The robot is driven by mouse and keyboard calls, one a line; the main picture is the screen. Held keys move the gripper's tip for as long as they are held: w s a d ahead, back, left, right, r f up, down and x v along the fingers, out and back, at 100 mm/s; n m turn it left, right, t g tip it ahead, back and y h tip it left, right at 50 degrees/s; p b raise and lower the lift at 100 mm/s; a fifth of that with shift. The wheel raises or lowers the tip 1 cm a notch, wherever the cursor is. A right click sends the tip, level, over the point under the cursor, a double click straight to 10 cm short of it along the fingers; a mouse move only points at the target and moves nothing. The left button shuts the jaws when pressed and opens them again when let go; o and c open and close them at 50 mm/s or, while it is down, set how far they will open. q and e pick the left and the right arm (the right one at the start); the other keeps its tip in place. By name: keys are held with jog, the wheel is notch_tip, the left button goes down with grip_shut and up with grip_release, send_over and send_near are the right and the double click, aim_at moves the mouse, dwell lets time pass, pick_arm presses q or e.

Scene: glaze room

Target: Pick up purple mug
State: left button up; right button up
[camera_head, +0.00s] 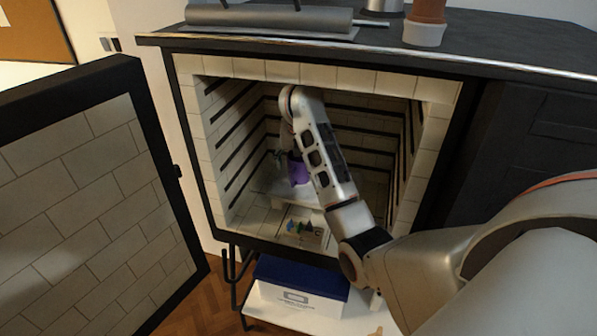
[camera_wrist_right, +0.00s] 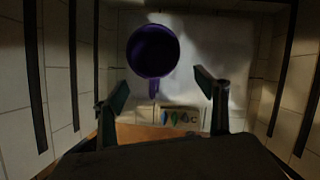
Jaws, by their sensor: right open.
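The purple mug (camera_head: 298,172) stands on a white shelf (camera_head: 270,188) inside the open kiln, partly hidden by my right arm. In the right wrist view the mug (camera_wrist_right: 153,51) is seen from above, its round rim up and its handle (camera_wrist_right: 153,88) pointing toward my gripper. My right gripper (camera_head: 279,157) is inside the kiln, at the mug's left in the head view. In the right wrist view my right gripper (camera_wrist_right: 163,93) is open, its two fingers apart on either side of the handle's line, with nothing between the tips but the handle's end. My left gripper is out of view.
The kiln's brick walls (camera_head: 232,150) with dark rods close in on both sides. Its open door (camera_head: 80,190) stands at the left. Below the shelf is a small board with coloured cones (camera_head: 303,228). A blue-lidded box (camera_head: 300,275) sits under the kiln.

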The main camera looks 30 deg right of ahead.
jog(key=shift+w+d, duration=0.3)
jog(key=shift+w, duration=0.15)
jog(key=shift+w+d+f, duration=0.1)
jog(key=shift+w+d, duration=0.2)
jog(key=shift+w, duration=0.2)
jog(key=shift+w+d, duration=0.25)
jog(key=shift+w, duration=0.25)
jog(key=shift+x, duration=1.35)
jog(key=shift+s, duration=0.1)
jog(key=c, duration=1.4)
